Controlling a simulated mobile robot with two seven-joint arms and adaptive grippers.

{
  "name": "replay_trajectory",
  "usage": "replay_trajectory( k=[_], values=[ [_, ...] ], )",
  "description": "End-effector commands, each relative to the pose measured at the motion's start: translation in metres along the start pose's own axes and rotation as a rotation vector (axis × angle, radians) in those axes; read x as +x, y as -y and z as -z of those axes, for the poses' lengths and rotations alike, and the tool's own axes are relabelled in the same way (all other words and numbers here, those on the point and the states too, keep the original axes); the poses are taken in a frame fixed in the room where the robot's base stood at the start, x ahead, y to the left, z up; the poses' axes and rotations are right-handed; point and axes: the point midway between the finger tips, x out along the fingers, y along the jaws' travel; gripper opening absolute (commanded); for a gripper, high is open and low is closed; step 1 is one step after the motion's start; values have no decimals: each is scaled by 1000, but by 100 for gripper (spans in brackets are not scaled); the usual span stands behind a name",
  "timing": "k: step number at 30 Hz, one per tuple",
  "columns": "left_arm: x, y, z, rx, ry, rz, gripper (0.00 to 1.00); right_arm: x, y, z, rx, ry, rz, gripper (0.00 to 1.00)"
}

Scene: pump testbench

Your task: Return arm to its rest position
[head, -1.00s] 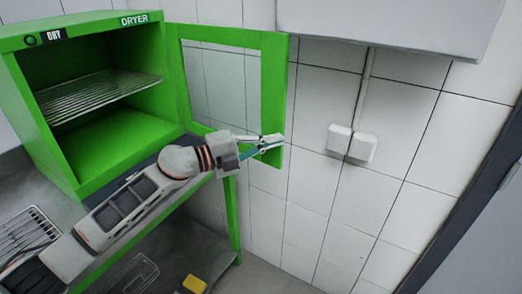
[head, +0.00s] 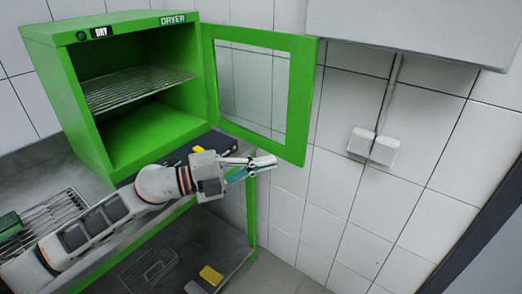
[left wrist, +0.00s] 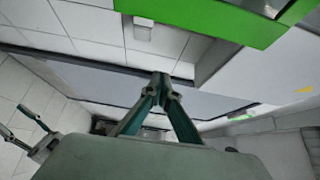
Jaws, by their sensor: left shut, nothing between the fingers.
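My left arm reaches in from the lower left in the head view. My left gripper (head: 270,162) is shut and empty, just by the lower edge of the dryer's open door (head: 297,102); I cannot tell whether they touch. In the left wrist view the left gripper's fingertips (left wrist: 161,78) meet. The green dryer (head: 92,140) stands on the bench with its door swung open to the right. Its inside shows a wire shelf (head: 135,88) with nothing on it. My right gripper (left wrist: 22,122) shows small at the left of the left wrist view, its fingers apart.
A yellow and black object (head: 228,146) lies on the bench beside the dryer, partly behind my gripper. A wire rack (head: 50,215) with a green item is at the left. Another yellow item (head: 211,275) lies on the lower shelf. A tiled wall with white boxes (head: 373,147) stands behind.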

Motion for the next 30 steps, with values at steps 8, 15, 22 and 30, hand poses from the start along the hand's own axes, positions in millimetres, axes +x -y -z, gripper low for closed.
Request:
replay_trajectory(
  k=[8, 15, 22, 30],
  values=[
    [-10, -20, 11, -251, 108, 183, 0, 0, 0, -2, 0, 3, 1, 40],
    [-51, -70, 0, -585, 338, 357, 0, 0, 1, -2, 0, 4, 1, 40],
    [-117, -159, 1, -905, 619, 435, 0, 0, 1, -2, -1, 4, 1, 40],
    [-217, -292, 52, -1268, 982, 418, 0, -1, 1, -2, -1, 4, 1, 40]
  ],
)
